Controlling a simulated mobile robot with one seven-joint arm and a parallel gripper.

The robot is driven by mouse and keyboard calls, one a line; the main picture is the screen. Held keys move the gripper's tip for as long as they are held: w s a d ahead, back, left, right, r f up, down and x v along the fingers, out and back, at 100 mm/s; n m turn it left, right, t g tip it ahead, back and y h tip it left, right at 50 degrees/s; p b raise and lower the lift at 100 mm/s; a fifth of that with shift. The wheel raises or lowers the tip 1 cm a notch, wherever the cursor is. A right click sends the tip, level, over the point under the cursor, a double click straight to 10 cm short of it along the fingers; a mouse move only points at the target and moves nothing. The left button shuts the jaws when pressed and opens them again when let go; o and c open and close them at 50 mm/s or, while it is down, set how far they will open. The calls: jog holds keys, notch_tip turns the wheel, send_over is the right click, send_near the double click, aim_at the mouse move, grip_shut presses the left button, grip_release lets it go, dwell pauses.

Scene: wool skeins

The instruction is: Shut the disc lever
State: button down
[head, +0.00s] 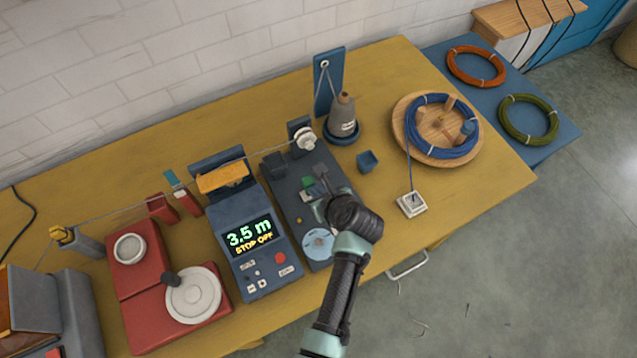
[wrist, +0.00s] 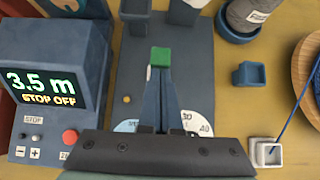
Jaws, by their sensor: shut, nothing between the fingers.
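The dark blue tension unit (head: 290,200) stands on the yellow table, right of the counter, and fills the middle of the wrist view (wrist: 203,85). A small green block (head: 308,183), which may be the lever's grip, shows on it and also in the wrist view (wrist: 160,56). My gripper (head: 319,188) is over this unit, shut and empty. In the wrist view its fingertips (wrist: 160,76) are just below the green block; I cannot tell whether they touch it. A pale numbered dial (head: 318,243) lies at the unit's near end, partly behind my gripper in the wrist view.
The counter (head: 250,235) reads "3.5 m STOP OFF" and stands close on the left. A grey cone (head: 342,118) stands behind, a small blue cup (head: 367,161) to the right. Blue yarn runs from the wooden disc (head: 402,120) to a white guide (head: 411,204). A strand crosses above the devices.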

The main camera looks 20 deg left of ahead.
jog(key=w+a+r+g+h+p, duration=0.1)
jog(key=p, duration=0.1)
jog(key=shift+a+r+h+p, duration=0.1)
jog(key=shift+a+h+p, duration=0.05)
jog(key=shift+h+p, duration=0.2)
jog(key=shift+f, duration=0.35)
jog(key=shift+r, duration=0.2)
jog(key=shift+r+p, duration=0.65)
jog(key=shift+p, duration=0.2)
